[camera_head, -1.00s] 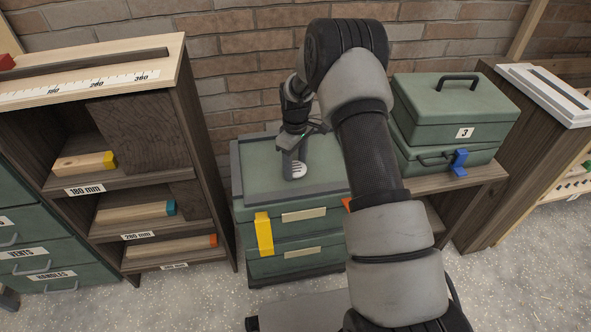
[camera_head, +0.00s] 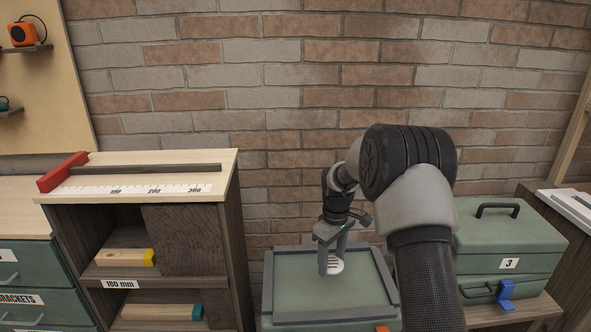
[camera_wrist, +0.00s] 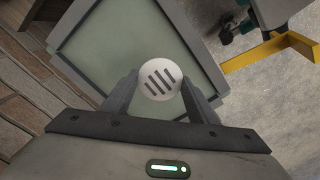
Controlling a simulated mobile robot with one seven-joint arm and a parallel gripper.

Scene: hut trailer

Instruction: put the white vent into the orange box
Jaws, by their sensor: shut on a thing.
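The white vent (camera_wrist: 160,80) is a round white disc with dark slots. It sits between the two fingers of my gripper (camera_wrist: 160,92) in the wrist view, and the gripper is shut on it. In the head view my gripper (camera_head: 332,264) points down over the green cabinet top, with the vent (camera_head: 336,267) at its fingertips. I cannot tell whether the vent touches the top. No orange box can be made out; a small orange patch (camera_head: 382,328) shows at the bottom edge.
The green cabinet top (camera_head: 290,290) has a raised grey rim. A wooden shelf unit (camera_head: 225,215) stands left, with a ruler and red stop on top. Green cases (camera_head: 500,240) stand right. A brick wall is behind. A yellow part (camera_wrist: 265,55) sticks out beside the cabinet.

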